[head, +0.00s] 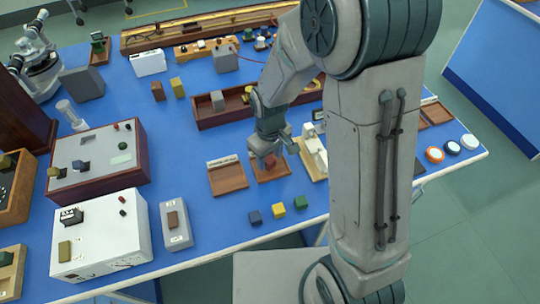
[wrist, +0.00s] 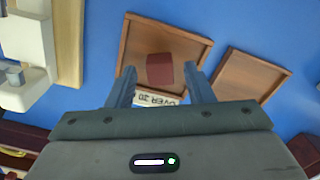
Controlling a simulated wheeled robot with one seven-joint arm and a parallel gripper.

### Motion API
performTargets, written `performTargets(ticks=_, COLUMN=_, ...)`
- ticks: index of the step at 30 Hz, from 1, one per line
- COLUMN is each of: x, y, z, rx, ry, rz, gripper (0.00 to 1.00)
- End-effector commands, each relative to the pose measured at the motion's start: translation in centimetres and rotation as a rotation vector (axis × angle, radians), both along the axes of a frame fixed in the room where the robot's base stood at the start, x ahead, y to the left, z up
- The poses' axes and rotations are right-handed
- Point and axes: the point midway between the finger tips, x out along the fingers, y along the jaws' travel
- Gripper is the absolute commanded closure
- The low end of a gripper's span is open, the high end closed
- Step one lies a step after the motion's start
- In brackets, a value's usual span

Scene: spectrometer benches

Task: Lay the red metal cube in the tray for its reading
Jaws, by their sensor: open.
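The red metal cube (head: 270,161) lies on the floor of a small brown wooden tray (head: 273,178) near the middle of the bench. In the wrist view the cube (wrist: 160,70) sits inside the tray's rim (wrist: 166,18). My gripper (head: 268,148) is over this tray, pointing down. In the wrist view my gripper (wrist: 160,67) is open, one finger on each side of the cube, with a gap on both sides.
A second, empty tray (head: 229,180) stands just left. Blue (head: 255,217), yellow (head: 278,210) and green (head: 300,203) cubes lie in front. A white instrument (head: 313,152) stands close on the right. A long wooden box (head: 215,120) is behind.

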Motion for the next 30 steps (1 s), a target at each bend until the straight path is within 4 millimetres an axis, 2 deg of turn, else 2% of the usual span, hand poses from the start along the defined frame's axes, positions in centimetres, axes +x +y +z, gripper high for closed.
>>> performTargets(ticks=15, x=0.1, y=0.0, z=9.9, rx=0.002, ry=-0.006, rz=-0.001, gripper=0.53)
performTargets(ticks=19, x=0.1, y=0.0, z=11.2, rx=0.001, ry=-0.003, rz=-0.001, gripper=0.53)
performTargets(ticks=25, x=0.0, y=-0.1, z=11.8, rx=0.001, ry=-0.004, rz=-0.005, gripper=0.53)
performTargets(ticks=30, x=-1.0, y=-1.9, z=13.3, rx=0.006, ry=-0.036, rz=-0.080, gripper=0.53)
